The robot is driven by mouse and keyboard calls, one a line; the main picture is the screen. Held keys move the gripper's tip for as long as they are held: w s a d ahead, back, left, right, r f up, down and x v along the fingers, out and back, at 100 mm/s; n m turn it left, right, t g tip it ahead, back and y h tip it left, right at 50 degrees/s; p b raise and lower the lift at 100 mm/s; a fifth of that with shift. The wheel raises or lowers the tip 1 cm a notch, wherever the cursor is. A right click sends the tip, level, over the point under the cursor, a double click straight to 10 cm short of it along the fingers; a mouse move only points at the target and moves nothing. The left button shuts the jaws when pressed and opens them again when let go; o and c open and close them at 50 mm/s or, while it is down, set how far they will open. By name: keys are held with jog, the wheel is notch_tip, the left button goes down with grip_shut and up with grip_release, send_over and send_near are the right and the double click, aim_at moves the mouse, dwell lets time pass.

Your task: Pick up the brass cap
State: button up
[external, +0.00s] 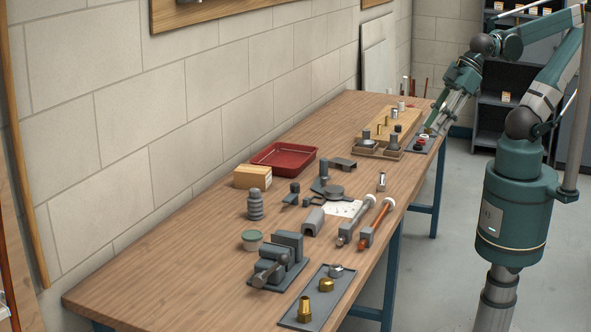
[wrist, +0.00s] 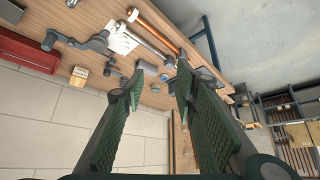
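A short brass piece (external: 327,285) that looks like the brass cap sits on a dark tray (external: 314,306) at the table's near right corner. A taller brass fitting (external: 304,309) stands beside it on the same tray. My gripper (external: 434,124) is at the far end of the table, well away from that tray, near a small dark tray with rings. In the wrist view my gripper (wrist: 157,82) has its two green fingers apart with nothing held between them. I cannot pick out the brass cap in the wrist view.
A wooden rack (external: 407,123) with small brass and grey parts stands beside my gripper. A red tray (external: 284,158), a cardboard box (external: 253,177), a vise (external: 279,262) and two pipe-like tools lie between. The table's front left is bare.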

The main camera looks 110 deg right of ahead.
jog(key=w+a+r+n+g, duration=0.15)
jog(key=w+a+n, duration=0.3)
jog(key=w, duration=0.85)
jog(key=w+a+r+n+g, duration=0.1)
jog(key=w+a+n+g, duration=0.3)
jog(key=w, duration=1)
jog(key=w+a+f+n, duration=0.2)
jog(key=w+a+f, duration=0.3)
jog(key=w+f, duration=0.2)
jog(key=w+a+f+n+g, duration=0.1)
jog(key=w+a+f+n, duration=0.1)
jog(key=w+a+f, duration=0.4)
jog(key=w+a+f+n+p, duration=0.1)
jog(key=w+a+f+n, duration=0.1)
jog(key=w+a+f, duration=0.4)
jog(key=shift+w+a+f+g, duration=0.1)
jog(key=shift+w+f+g, duration=0.05)
jog(key=shift+w+f, duration=0.7)
jog(key=shift+w+a+f+g, duration=0.1)
jog(key=shift+w+f, duration=0.45)
jog(key=shift+f, duration=0.5)
jog(key=shift+w+a+f+n, duration=0.2)
jog(key=shift+a+f+n, duration=0.05)
jog(key=shift+f, duration=0.2)
